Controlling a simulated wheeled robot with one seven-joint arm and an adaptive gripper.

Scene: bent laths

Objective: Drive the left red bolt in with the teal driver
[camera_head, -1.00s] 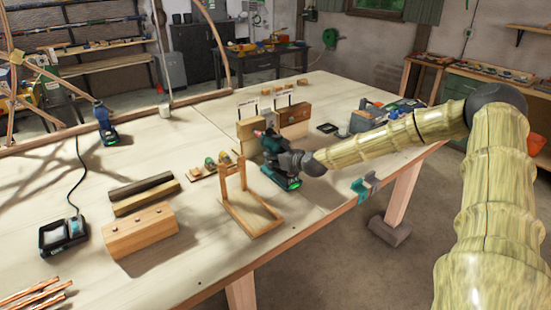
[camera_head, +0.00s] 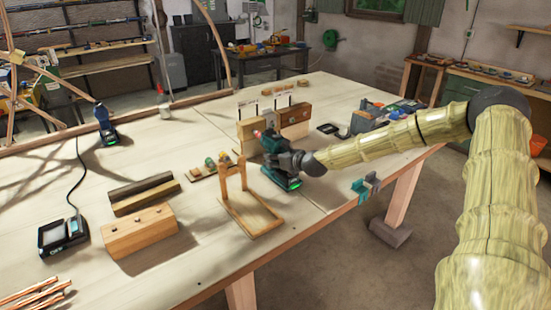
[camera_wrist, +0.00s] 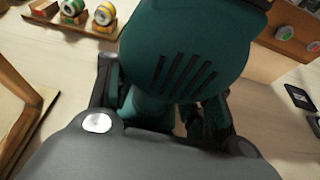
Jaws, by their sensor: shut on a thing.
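The teal driver (camera_head: 272,145) stands upright over the table in the head view, its green-edged base low near the tabletop. My gripper (camera_head: 293,160) is shut on its handle from the right. In the wrist view the driver's teal body (camera_wrist: 185,50) fills the top middle, with my gripper (camera_wrist: 165,112) around the handle below. A small red spot (camera_head: 257,133) shows at the driver's front, close to a wooden block (camera_head: 246,130); I cannot tell whether it is a bolt. The wrist view shows a green disc and a pinkish disc (camera_wrist: 313,46) on wood at top right. The driver hides part of the block.
A wooden frame (camera_head: 262,226) stands just in front of the driver. A rack with coloured spools (camera_head: 211,165) lies to its left, and a holed block (camera_head: 140,232) farther left. A dark flat item (camera_head: 328,128) lies behind right.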

